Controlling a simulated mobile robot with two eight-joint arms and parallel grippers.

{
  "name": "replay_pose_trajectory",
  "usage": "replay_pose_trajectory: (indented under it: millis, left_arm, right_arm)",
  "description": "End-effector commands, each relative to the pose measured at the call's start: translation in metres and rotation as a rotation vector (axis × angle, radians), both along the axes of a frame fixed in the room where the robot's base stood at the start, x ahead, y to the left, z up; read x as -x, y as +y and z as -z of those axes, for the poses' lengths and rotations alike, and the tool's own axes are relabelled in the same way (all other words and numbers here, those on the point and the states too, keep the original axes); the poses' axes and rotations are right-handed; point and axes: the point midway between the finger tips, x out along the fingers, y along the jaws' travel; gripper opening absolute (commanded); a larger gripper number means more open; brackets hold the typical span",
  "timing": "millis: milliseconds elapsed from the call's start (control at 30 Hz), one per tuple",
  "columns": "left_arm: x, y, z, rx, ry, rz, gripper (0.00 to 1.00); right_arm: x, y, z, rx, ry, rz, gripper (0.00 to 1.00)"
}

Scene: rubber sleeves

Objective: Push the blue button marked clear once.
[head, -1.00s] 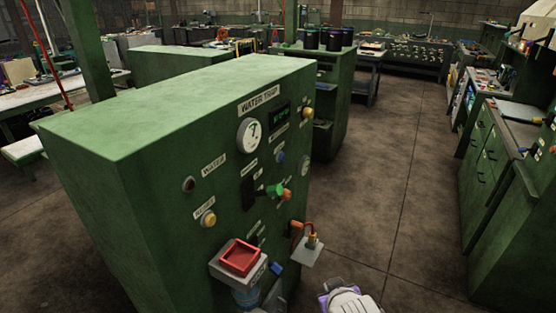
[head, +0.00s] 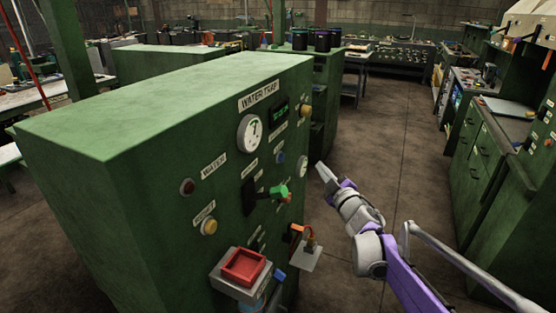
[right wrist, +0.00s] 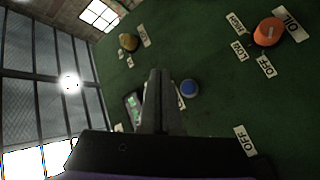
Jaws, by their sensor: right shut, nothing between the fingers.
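The small blue button (head: 281,158) is on the front of the green cabinet marked WATER TRAP, right of the round gauge; I cannot read its label. In the right wrist view the blue button (right wrist: 189,88) is just right of my fingertips. My right gripper (head: 320,167) is shut and empty, pointing toward the panel from the right in the head view. Its closed fingers (right wrist: 160,74) are beside the button in the right wrist view, and no contact shows. My left gripper is out of view.
Near the button are a small display (head: 280,114), a yellow knob (head: 305,110), a green-handled lever (head: 278,191) and an orange knob (right wrist: 267,32). The floor to the right is open.

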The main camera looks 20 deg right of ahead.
Motion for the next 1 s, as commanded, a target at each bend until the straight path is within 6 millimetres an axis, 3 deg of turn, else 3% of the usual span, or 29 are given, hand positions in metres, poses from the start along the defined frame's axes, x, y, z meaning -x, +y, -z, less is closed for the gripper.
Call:
replay_pose_trajectory:
  millis: [467, 1000]
  left_arm:
    - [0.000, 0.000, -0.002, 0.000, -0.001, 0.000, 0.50]
    - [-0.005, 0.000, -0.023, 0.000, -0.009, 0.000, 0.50]
  right_arm:
    - [-0.006, 0.006, -0.001, 0.001, 0.000, -0.003, 0.00]
    - [-0.058, 0.050, -0.002, -0.001, -0.001, -0.003, 0.00]
